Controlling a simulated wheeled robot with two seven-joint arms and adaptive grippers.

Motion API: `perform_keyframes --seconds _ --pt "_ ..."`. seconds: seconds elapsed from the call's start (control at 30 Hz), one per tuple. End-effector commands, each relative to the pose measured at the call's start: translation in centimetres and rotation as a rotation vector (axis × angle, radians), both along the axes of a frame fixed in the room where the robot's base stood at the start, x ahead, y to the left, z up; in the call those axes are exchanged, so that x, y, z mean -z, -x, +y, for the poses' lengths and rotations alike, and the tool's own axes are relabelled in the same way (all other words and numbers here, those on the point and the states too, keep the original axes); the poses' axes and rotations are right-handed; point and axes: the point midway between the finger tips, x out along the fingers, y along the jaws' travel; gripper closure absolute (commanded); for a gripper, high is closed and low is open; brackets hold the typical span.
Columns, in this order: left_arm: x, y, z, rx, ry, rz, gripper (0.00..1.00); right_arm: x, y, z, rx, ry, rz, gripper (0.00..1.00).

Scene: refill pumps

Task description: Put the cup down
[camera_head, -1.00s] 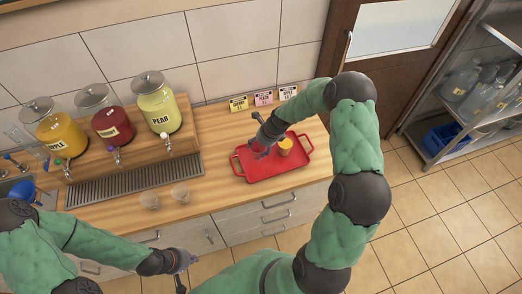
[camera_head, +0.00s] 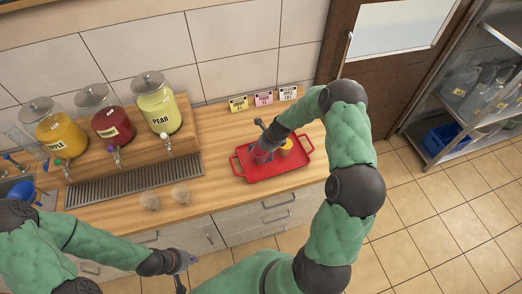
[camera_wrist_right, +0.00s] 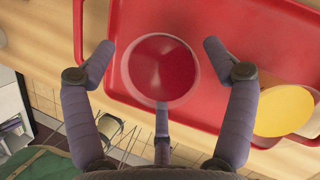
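A clear cup of red juice (camera_head: 262,157) is at the left part of the red tray (camera_head: 270,172), and it also shows in the right wrist view (camera_wrist_right: 162,70). My right gripper (camera_head: 262,150) is around this cup from above. In the wrist view its fingers stand spread on either side, with a small gap visible at the left finger, so it looks open. Whether the cup's base touches the tray is hidden. A cup of yellow-orange juice (camera_head: 286,147) stands on the tray to the right. My left gripper (camera_head: 186,262) is low in front of the counter; its fingers are too small to judge.
Two empty clear cups (camera_head: 150,200) stand on the counter left of the tray. Orange, red and pear dispensers (camera_head: 158,108) stand on a wooden riser behind a drip grate (camera_head: 135,180). Label cards (camera_head: 264,98) line the wall behind the tray.

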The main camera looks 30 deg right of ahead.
Motion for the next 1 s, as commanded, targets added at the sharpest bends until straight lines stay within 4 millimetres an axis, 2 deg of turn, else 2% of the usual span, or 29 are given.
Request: perform_keyframes --seconds 0.3,0.47,0.8,1.0 --pt "0.0 0.0 0.0 0.000 0.000 0.000 1.00 -0.1 0.0 0.0 0.000 0.000 0.000 0.10" --pt "-0.1 0.0 0.0 0.000 0.000 0.000 1.00 -1.1 0.2 -0.2 0.001 0.000 -0.001 0.10" --pt "-0.3 0.0 0.0 0.000 0.000 0.000 1.00 -7.1 2.1 -1.7 0.001 0.001 -0.003 0.10" --pt "-0.3 0.0 0.0 0.000 0.000 0.000 1.00 -9.9 3.1 -2.4 0.002 0.001 -0.002 0.10"
